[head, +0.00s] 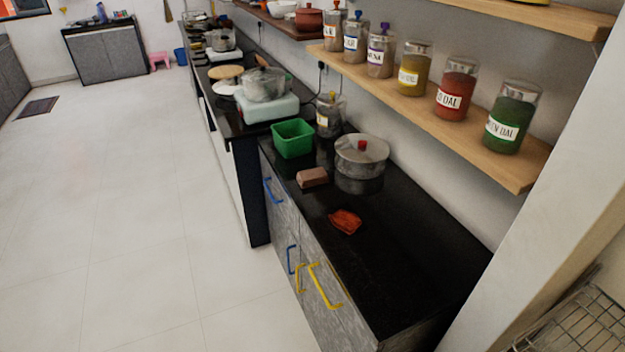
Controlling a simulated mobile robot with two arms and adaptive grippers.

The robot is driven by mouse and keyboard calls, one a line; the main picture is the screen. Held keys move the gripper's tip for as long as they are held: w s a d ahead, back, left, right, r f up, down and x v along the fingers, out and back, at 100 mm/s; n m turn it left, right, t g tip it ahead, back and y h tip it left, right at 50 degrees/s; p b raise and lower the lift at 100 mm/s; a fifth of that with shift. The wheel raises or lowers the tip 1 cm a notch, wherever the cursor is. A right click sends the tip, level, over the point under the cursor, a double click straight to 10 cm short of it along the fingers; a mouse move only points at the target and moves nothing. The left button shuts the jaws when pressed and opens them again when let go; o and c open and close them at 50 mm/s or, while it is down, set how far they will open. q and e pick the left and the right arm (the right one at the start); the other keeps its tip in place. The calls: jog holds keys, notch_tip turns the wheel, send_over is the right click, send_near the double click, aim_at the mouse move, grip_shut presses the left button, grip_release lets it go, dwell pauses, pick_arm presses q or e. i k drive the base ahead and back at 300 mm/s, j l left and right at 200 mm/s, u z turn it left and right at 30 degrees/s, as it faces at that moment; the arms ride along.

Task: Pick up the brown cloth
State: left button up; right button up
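A crumpled reddish-brown cloth (345,221) lies flat on the black countertop (400,262), near its front edge. It is the only thing here that looks like a loose cloth. Nothing covers it. Neither of my grippers shows in the head view, so I cannot see their state.
A brown block (312,177), a lidded metal pot (361,158) and a green basket (293,139) stand behind the cloth. A wooden shelf (440,122) with several jars overhangs the counter's back. Yellow handles (325,287) stick out in front. The counter's right part and floor are clear.

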aim_at(318, 176)
jog(key=i+j+z, duration=0.1)
jog(key=z, duration=0.55)
jog(key=i+j+z, duration=0.15)
jog(key=j+z, duration=0.15)
jog(key=j, duration=0.2)
jog(key=i+j+z, duration=0.15)
jog(key=j+z, duration=0.15)
jog(key=j, duration=0.25)
jog(key=j+z, duration=0.25)
jog(key=j, duration=0.3)
